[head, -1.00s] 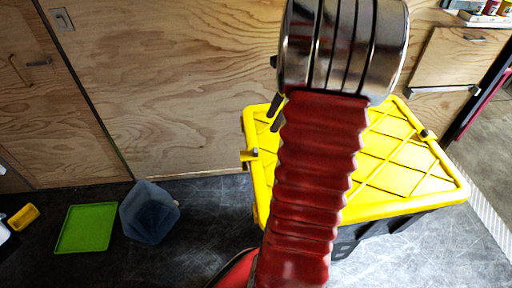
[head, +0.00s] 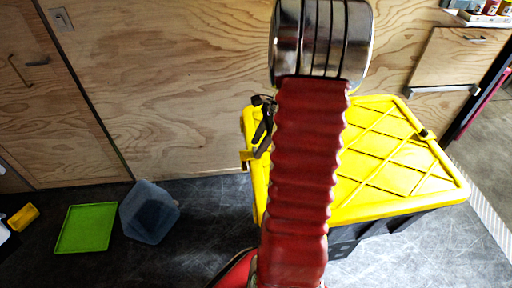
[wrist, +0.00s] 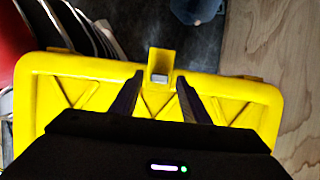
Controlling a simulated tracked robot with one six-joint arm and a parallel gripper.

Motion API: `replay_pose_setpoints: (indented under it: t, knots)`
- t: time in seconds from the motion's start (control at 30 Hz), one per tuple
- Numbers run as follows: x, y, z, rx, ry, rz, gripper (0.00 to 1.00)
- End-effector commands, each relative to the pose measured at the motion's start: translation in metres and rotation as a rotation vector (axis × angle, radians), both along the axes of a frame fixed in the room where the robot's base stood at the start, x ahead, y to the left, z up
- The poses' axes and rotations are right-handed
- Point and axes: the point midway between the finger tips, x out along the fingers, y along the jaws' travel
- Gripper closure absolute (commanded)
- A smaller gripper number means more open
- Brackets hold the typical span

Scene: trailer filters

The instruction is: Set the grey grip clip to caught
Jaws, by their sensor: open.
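The grey grip clip (wrist: 159,79) shows as a small light grey block in a yellow bracket (wrist: 161,60) at the lid's edge in the wrist view. I cannot tell whether it is caught. My gripper (wrist: 160,76) is open, with one dark finger on each side of the clip and gaps between. In the head view, my gripper (head: 262,128) is at the left edge of the yellow lid (head: 385,165), just above the yellow tab (head: 247,156). The clip cannot be made out there. The lid sits on a black box (head: 375,232).
A translucent blue-grey bin (head: 149,212), a green tray (head: 86,228) and a small yellow tray (head: 23,217) lie left on the dark floor. A plywood wall (head: 170,90) stands behind. A dark knob (head: 425,134) is at the lid's right edge.

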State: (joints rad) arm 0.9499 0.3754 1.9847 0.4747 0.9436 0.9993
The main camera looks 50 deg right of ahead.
Motion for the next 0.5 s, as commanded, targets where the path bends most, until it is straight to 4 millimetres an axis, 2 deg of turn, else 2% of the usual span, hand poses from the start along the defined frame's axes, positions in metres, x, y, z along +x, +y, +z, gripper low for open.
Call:
replay_pose_setpoints:
  t: [0.13,0.43,0.5]
  knots:
    - [0.0024,0.0036,-0.0094,0.001,0.000,0.000,0.58]
    - [0.0030,0.0040,-0.0109,0.000,0.000,0.000,0.58]
    - [0.0031,0.0039,-0.0109,0.000,0.000,0.000,0.62]
